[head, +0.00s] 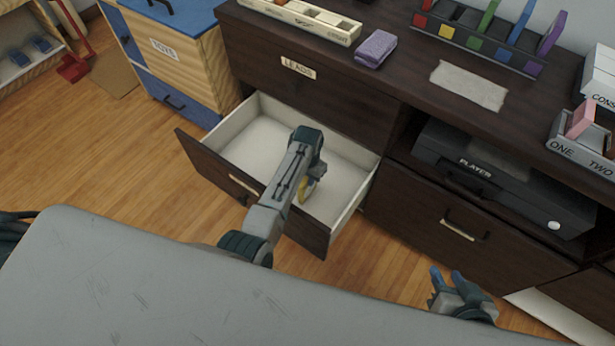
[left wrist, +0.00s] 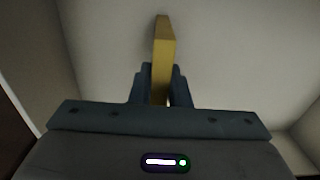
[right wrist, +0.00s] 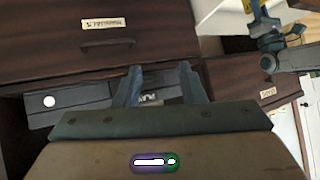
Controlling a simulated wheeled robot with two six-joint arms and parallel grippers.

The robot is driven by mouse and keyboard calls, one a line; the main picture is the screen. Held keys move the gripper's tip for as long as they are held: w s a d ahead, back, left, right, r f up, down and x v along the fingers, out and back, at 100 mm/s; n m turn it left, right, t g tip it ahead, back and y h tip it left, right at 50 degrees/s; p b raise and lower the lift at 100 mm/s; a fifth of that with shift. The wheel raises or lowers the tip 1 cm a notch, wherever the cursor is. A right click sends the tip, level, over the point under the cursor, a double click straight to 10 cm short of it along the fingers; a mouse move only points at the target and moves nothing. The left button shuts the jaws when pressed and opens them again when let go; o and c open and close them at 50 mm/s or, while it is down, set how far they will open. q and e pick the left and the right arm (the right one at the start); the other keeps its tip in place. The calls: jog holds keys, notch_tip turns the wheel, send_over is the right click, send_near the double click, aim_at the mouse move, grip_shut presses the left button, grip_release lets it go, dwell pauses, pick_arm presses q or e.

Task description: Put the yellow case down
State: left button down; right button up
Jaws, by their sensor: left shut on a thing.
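The yellow case (left wrist: 163,55) stands on its narrow edge between the fingers of my left gripper (left wrist: 160,88) in the left wrist view. My left gripper is shut on it. In the head view my left arm reaches into the open drawer (head: 258,148), and a bit of the yellow case (head: 308,188) shows beside the gripper, low inside the drawer. Whether the case touches the drawer floor I cannot tell. My right gripper (head: 450,283) is at the lower right in the head view. In the right wrist view its fingers (right wrist: 158,88) are apart with nothing between them.
The dark cabinet top holds a purple block (head: 376,48), a rack of coloured pieces (head: 480,35) and a cream tray (head: 305,18). A black player (head: 500,180) sits in a shelf right of the drawer. A blue and wood cabinet (head: 180,60) stands left. Much of the drawer floor is bare.

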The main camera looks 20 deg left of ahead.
pick_arm(q)
jog(key=c, duration=1.4)
grip_release()
jog(key=shift+o, duration=0.2)
